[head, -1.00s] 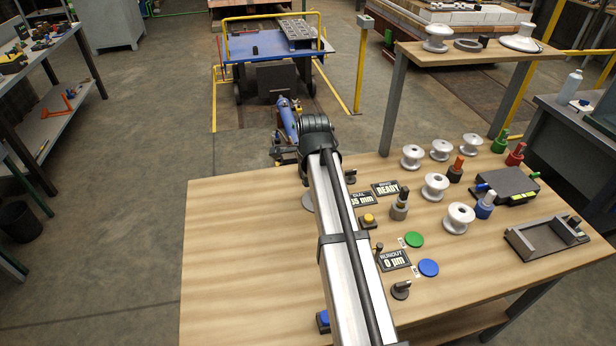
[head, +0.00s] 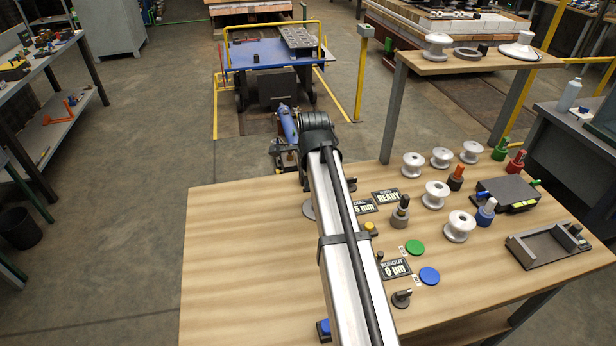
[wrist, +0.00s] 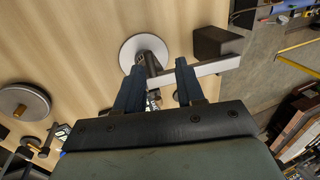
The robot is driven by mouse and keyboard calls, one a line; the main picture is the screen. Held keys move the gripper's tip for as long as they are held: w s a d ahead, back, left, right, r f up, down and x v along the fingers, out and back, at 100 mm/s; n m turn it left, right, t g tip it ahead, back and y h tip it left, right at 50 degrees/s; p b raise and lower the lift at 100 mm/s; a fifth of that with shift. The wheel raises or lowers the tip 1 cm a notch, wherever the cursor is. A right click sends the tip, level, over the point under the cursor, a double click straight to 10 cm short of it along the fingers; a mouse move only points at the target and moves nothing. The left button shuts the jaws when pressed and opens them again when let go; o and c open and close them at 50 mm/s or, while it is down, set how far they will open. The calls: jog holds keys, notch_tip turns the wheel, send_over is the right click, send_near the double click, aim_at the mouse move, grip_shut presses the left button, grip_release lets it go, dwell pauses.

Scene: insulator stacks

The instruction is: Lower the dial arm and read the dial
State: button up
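The dial display (head: 362,207) lies on the wooden bench just right of my arm in the head view. My arm covers its left part; "5 mm" shows. In the wrist view, a dark post rises from a white disc (wrist: 131,47). A pale grey bar (wrist: 213,68), perhaps the dial arm, runs from the post to the right, past a dark block (wrist: 210,42). My gripper (wrist: 159,65) is open, its two dark fingers apart, with the post and part of the bar between or behind them. Contact cannot be told. In the head view my arm hides the fingers.
The RINGS display (head: 386,197) reads READY and the RUNOUT display (head: 396,269) reads 0 µm. A green button (head: 414,247) and a blue button (head: 429,276) sit nearby. Several white insulators (head: 436,194) stand to the right. The bench's left half (head: 245,260) is clear.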

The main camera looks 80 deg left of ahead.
jog(key=v, duration=1.3)
jog(key=shift+r, duration=0.4)
jog(key=shift+d, duration=0.1)
